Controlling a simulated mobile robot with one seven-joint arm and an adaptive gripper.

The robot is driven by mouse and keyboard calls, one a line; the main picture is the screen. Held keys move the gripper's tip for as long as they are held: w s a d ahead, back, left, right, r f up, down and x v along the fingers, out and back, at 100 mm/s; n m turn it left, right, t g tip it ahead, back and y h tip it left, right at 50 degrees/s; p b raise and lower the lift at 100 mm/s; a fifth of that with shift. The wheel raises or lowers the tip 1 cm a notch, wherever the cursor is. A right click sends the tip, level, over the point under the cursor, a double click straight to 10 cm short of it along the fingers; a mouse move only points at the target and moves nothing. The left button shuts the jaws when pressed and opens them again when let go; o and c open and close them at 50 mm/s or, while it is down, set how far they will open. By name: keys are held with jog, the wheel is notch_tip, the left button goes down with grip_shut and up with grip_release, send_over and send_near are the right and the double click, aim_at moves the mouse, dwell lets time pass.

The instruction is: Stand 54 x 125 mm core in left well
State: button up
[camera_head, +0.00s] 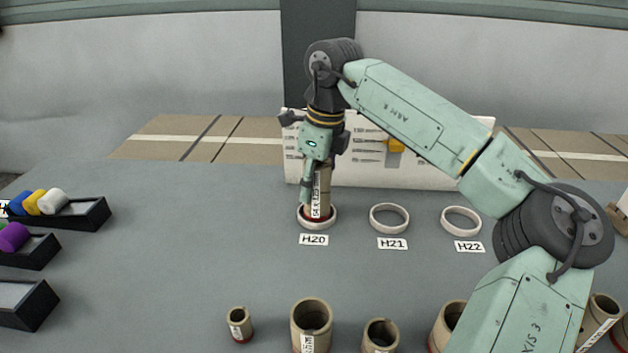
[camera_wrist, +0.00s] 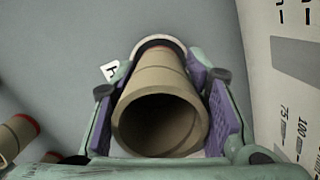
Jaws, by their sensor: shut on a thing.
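My gripper (camera_head: 316,178) is shut on a tan cardboard core (camera_head: 320,200) with a white printed label, above the left ring-shaped well (camera_head: 333,222), marked H20. The core stands about upright, and its lower end lies within the ring's outline. I cannot tell whether it rests on the bottom. In the wrist view, the core (camera_wrist: 160,85) shows its open top between two purple finger pads. Part of the white ring (camera_wrist: 158,41) shows beyond it.
Empty wells H21 (camera_head: 389,205) and H22 (camera_head: 461,208) lie to the right. Several cores, including a small one (camera_head: 239,325) and a wide one (camera_head: 311,322), stand in front. Black trays (camera_head: 90,216) are at left. A white gauge board (camera_head: 440,178) stands close behind.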

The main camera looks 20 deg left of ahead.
jog(key=shift+f, duration=0.35)
jog(key=shift+f, duration=0.2)
jog(key=o, duration=1.2)
jog(key=r, duration=0.4)
jog(key=d+r, duration=0.1)
jog(key=r, duration=0.7)
jog(key=shift+s+d, duration=0.1)
jog(key=shift+d, duration=0.3)
jog(key=shift+f, duration=0.1)
